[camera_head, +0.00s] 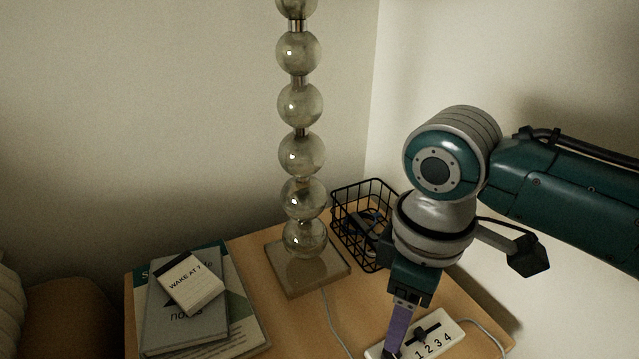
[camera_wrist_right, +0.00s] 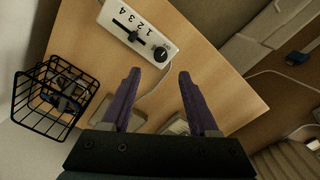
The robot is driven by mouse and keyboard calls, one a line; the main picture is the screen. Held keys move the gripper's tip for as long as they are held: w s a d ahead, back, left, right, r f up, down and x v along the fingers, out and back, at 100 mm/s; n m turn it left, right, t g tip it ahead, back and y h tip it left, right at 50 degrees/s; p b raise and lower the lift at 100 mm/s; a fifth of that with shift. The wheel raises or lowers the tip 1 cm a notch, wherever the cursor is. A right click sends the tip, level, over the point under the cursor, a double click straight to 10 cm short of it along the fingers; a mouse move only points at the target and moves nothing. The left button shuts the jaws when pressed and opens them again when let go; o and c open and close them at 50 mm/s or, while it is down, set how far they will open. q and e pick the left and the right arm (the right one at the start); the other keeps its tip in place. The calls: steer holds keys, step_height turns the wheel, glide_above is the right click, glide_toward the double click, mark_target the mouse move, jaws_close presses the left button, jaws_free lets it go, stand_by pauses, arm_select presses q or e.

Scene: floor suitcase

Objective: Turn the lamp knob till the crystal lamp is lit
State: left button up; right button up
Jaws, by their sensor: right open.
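The crystal lamp (camera_head: 302,155) is a column of clear glass balls on a square base (camera_head: 308,272), standing on the nightstand. Its top is out of view and no glow shows in the balls. A white control box (camera_head: 446,337) has a black slider and the numbers 1 to 4; it also shows in the right wrist view (camera_wrist_right: 120,24). The round black knob (camera_wrist_right: 160,53) is at one end of the box. My right gripper (camera_wrist_right: 159,75) is open, its purple fingers pointing towards the knob with nothing between them. In the head view my right gripper (camera_head: 393,345) hides the knob.
A black wire basket (camera_head: 360,215) with dark items stands behind my right gripper. Books (camera_head: 185,310) with a small "WAKE AT 7" box (camera_head: 190,283) lie at the left of the nightstand. Cables run over the wooden top (camera_head: 262,245). A wall is close behind.

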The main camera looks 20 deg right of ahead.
mark_target(391, 356)
step_height(391, 356, down, 8)
steer(key=b, duration=0.4)
steer(key=shift+f, duration=0.1)
steer(key=shift+c, duration=0.3)
jaws_close()
